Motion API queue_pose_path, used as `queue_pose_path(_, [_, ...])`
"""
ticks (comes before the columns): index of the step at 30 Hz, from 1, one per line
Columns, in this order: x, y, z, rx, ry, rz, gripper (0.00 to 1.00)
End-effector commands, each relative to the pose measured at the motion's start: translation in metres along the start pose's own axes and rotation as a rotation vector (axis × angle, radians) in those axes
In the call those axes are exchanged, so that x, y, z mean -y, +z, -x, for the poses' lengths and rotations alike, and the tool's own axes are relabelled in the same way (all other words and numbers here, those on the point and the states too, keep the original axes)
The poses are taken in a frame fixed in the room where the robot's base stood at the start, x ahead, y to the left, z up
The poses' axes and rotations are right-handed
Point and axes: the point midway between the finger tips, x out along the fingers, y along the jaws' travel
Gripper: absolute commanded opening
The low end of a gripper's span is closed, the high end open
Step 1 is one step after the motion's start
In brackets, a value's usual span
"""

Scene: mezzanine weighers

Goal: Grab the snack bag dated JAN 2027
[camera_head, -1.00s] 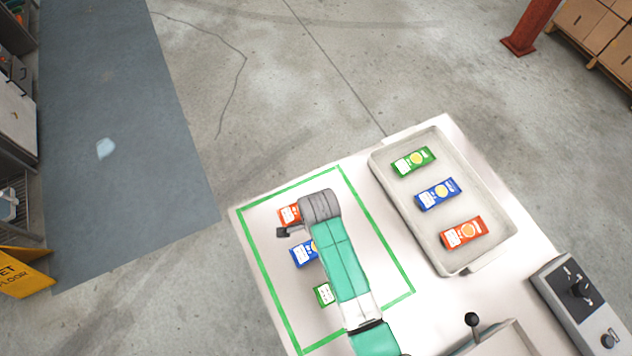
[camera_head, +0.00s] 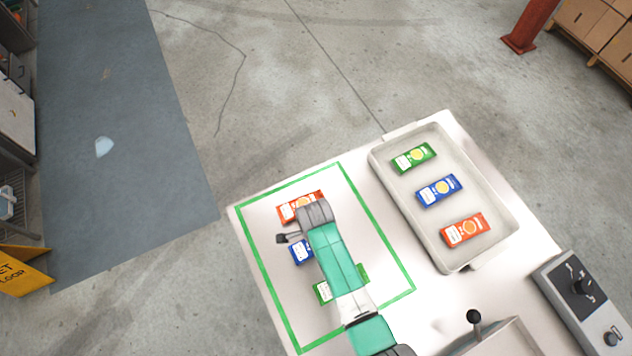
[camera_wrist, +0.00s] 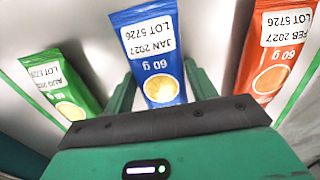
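In the wrist view, a blue snack bag (camera_wrist: 158,60) carries a white label reading JAN 2027, LOT 5726. My gripper (camera_wrist: 161,78) is open, with one green finger on each side of this bag's near end; I cannot tell whether they touch it. An orange bag (camera_wrist: 275,55) labelled FEB 2027 lies to the right, and a green bag (camera_wrist: 62,85), its label apparently reading AUG, lies to the left. In the head view, the orange bag (camera_head: 290,211), blue bag (camera_head: 299,254) and green bag (camera_head: 322,292) lie in a row, partly hidden by my arm.
A green outline (camera_head: 385,240) on the pale table surrounds the row. A grey tray (camera_head: 397,208) to the right holds green (camera_head: 414,158), blue (camera_head: 439,190) and orange (camera_head: 465,230) bags. A control box (camera_head: 585,300) with a lever stands at the lower right.

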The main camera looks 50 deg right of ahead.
Motion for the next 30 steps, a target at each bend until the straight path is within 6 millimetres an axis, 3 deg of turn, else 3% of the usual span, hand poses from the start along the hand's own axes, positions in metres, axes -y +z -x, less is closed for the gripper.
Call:
queue_pose_path(1, [0.000,0.000,0.000,0.000,0.000,0.000,0.46])
queue_pose_path(3, [0.000,0.000,0.000,0.000,0.000,0.000,0.32])
queue_pose_path(11, [0.000,0.000,0.003,0.000,-0.001,0.000,0.31])
queue_pose_path(22, [0.000,0.000,0.081,-0.001,-0.003,0.001,0.31])
queue_pose_path(30, [0.000,0.000,0.101,-0.001,0.000,0.001,0.31])
